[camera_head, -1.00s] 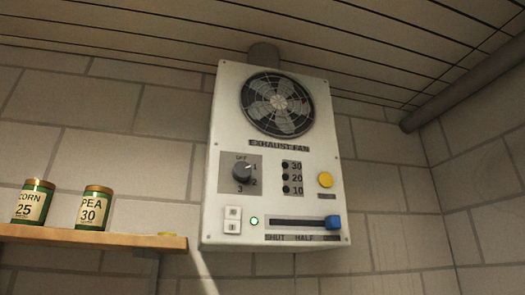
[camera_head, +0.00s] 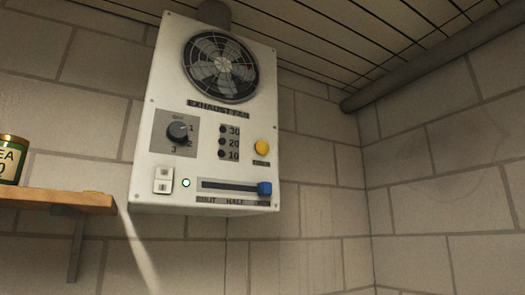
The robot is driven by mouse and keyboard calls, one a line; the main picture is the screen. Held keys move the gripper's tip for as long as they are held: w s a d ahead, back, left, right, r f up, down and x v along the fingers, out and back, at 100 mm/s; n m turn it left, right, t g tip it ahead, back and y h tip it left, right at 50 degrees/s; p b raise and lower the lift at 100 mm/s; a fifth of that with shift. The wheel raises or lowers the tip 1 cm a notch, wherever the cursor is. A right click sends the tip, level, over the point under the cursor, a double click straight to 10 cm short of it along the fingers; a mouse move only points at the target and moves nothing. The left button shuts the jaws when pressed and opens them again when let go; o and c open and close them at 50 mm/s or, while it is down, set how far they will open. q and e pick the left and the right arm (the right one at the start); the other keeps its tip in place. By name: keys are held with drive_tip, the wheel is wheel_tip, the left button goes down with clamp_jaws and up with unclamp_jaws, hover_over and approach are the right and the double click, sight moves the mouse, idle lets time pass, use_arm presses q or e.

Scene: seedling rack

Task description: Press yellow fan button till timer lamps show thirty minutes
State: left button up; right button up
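The white exhaust fan box (camera_head: 150,105) hangs on the wall left of centre in the head view. Its round yellow button (camera_head: 262,147) is at the right side of the panel. The timer lamps (camera_head: 222,142) stand in a column beside the labels 30, 20 and 10, and all look dark. A knob (camera_head: 178,131) with numbered positions is to their left. A small green lamp (camera_head: 186,183) is lit beside a white rocker switch (camera_head: 163,180). The blue slider (camera_head: 264,189) is at the right end of its slot. Neither gripper is in view.
A wooden shelf (camera_head: 60,198) juts from the wall at the left, with a green PEA can (camera_head: 12,160) partly cut off by the frame. A grey pipe (camera_head: 420,63) runs below the ceiling at the right. The space in front of the panel looks clear.

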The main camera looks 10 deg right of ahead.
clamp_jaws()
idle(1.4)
